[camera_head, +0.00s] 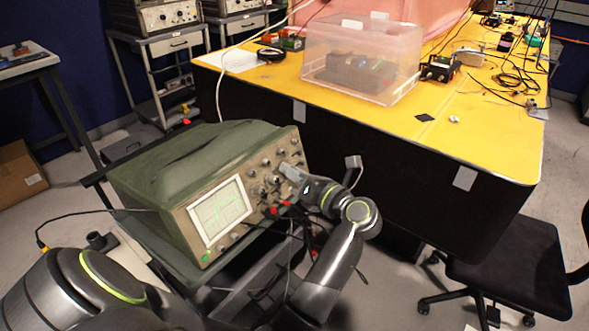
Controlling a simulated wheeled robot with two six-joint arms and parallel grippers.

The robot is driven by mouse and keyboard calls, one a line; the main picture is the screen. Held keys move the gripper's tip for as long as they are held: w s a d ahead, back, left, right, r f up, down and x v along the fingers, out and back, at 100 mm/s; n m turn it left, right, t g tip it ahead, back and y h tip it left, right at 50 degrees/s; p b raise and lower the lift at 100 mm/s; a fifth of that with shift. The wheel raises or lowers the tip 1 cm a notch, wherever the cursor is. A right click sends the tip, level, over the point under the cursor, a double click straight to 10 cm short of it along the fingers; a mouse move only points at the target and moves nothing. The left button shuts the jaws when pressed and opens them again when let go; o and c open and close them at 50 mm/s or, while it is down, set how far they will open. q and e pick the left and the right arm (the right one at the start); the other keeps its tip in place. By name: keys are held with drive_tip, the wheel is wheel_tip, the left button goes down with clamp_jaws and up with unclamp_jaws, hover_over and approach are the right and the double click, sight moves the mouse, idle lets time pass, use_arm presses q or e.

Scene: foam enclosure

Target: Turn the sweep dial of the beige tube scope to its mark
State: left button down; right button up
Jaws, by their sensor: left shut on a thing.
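The tube scope (195,165) has an olive-green case and a beige-brown front panel. It stands on a dark cart, its lit screen (218,207) at the panel's left and several knobs at its right. My left gripper (287,171) is at the right part of the panel, its fingers shut on a dial there. The fingers cover the dial, so neither its pointer nor its mark can be made out. My right gripper is not in view.
Red plugs with dark cables (280,208) hang from the panel just below my gripper. A yellow-topped bench (400,125) with a clear plastic box (365,60) stands behind and to the right. A black chair (515,262) is at the lower right.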

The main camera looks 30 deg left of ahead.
use_arm(q)
drive_tip(key=shift+r, duration=0.1)
idle(0.4)
drive_tip(key=c, duration=1.3)
unclamp_jaws()
wheel_tip(320, 180, up, 10)
drive_tip(key=shift+f+p, duration=0.1)
drive_tip(key=shift+p, duration=0.2)
